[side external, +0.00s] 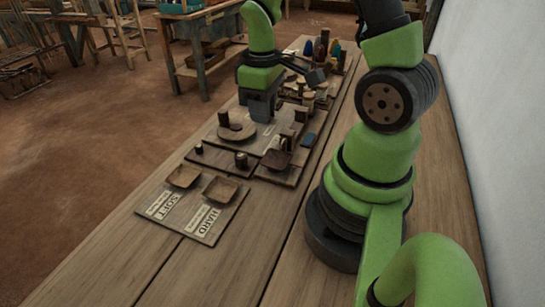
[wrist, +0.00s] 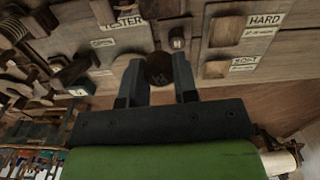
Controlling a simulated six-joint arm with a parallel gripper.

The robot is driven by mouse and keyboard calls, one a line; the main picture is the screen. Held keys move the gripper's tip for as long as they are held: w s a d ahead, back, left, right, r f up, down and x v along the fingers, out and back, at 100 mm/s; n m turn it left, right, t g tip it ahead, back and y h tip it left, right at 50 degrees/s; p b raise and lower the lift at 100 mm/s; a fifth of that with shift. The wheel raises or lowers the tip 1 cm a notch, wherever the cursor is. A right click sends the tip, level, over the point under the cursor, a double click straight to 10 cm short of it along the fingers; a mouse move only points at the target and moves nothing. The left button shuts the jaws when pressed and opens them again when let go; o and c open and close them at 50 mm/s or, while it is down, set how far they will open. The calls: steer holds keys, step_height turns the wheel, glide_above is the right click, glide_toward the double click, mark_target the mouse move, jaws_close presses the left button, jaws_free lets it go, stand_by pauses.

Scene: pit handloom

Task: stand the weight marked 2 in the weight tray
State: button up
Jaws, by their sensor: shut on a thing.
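My gripper (side external: 262,118) points down over the tester board, and its jaws show in the wrist view (wrist: 159,80). It is shut on a round dark brown weight (wrist: 160,68), seen end-on between the fingers. The side view hides this weight behind the fingers. A narrow dark wooden strip, seemingly the weight tray (side external: 219,159), lies between the tester board and the HARD/SOFT board. Small dark weights stand on it, one at the left (side external: 199,148) and one at the right (side external: 241,160).
The tester board (side external: 262,141) carries a round wooden disc (side external: 237,132). The HARD/SOFT board (side external: 190,213) has two shallow wooden dishes. Several pegs and blocks crowd the far end. The near tabletop is clear.

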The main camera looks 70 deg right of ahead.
steer(key=s, duration=0.3)
steer(key=n, duration=0.1)
glide_above(276, 160)
step_height(276, 160, down, 5)
steer(key=shift+r, duration=0.1)
steer(key=shift+f, duration=2.45)
steer(key=shift+f, duration=0.1)
